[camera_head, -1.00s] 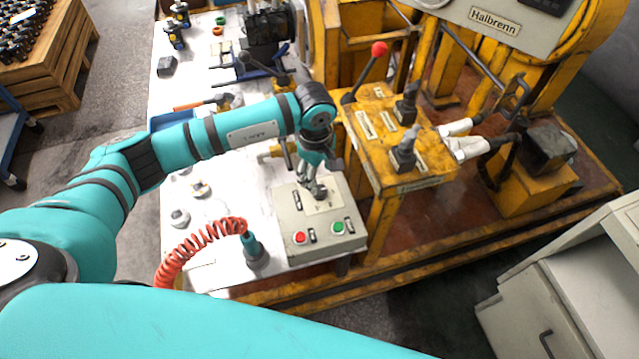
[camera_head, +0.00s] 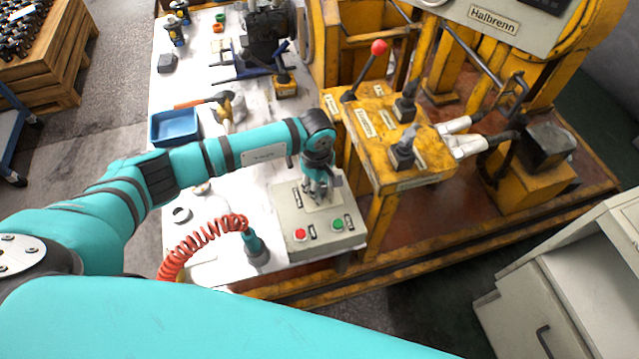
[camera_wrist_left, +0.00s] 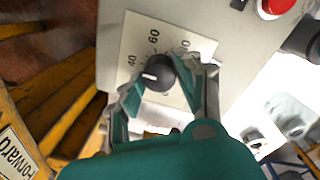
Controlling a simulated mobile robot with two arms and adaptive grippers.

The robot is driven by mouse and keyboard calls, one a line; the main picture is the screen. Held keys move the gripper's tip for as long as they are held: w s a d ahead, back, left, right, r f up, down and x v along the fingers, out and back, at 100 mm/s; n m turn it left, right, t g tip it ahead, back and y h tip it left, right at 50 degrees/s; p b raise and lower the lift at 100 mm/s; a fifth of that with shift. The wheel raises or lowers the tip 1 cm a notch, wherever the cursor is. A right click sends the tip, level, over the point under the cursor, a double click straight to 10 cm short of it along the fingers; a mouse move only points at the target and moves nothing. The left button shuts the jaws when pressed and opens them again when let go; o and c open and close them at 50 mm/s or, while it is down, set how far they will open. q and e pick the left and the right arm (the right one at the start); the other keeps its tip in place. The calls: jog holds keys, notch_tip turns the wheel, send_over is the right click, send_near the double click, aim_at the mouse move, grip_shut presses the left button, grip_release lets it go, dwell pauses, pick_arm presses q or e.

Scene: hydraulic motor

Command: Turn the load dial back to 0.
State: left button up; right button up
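The load dial (camera_wrist_left: 158,74) is a round black knob with a white pointer line, on a pale scale plate on the grey control box (camera_head: 283,222). In the left wrist view the pointer is turned to the left, a little below the 40 mark; 60 shows above the knob and the 0 mark is not readable. My left gripper (camera_head: 322,196) reaches down over the plate. In the left wrist view its fingers (camera_wrist_left: 160,76) stand on opposite sides of the knob and appear to press on it. My right gripper is not in view.
The box carries a red button (camera_head: 300,234) and a green button (camera_head: 338,224). A coiled red hose (camera_head: 205,238) lies left of it. The yellow valve stand (camera_head: 385,140) with a red-knobbed lever (camera_head: 378,48) stands close on the right. A blue tray (camera_head: 174,126) sits behind the forearm.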

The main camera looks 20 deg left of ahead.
pick_arm(q)
jog(key=c, duration=0.5)
jog(key=shift+o, duration=0.2)
jog(key=shift+n, duration=0.3)
jog(key=n+b, duration=0.2)
jog(key=n, duration=0.2)
jog(key=shift+f+b, duration=0.1)
jog(key=shift+b, duration=0.3)
jog(key=n+b, duration=0.1)
jog(key=n, duration=0.3)
jog(key=shift+b, duration=0.3)
jog(key=n+b, duration=0.1)
jog(key=n, duration=0.2)
jog(key=shift+d+n+y, duration=0.1)
jog(key=shift+n+y, duration=0.2)
jog(key=n+b, duration=0.2)
jog(key=n, duration=0.9)
jog(key=shift+w+n+g+b, duration=0.1)
jog(key=shift+n+g+b, duration=0.2)
jog(key=shift+b, duration=0.1)
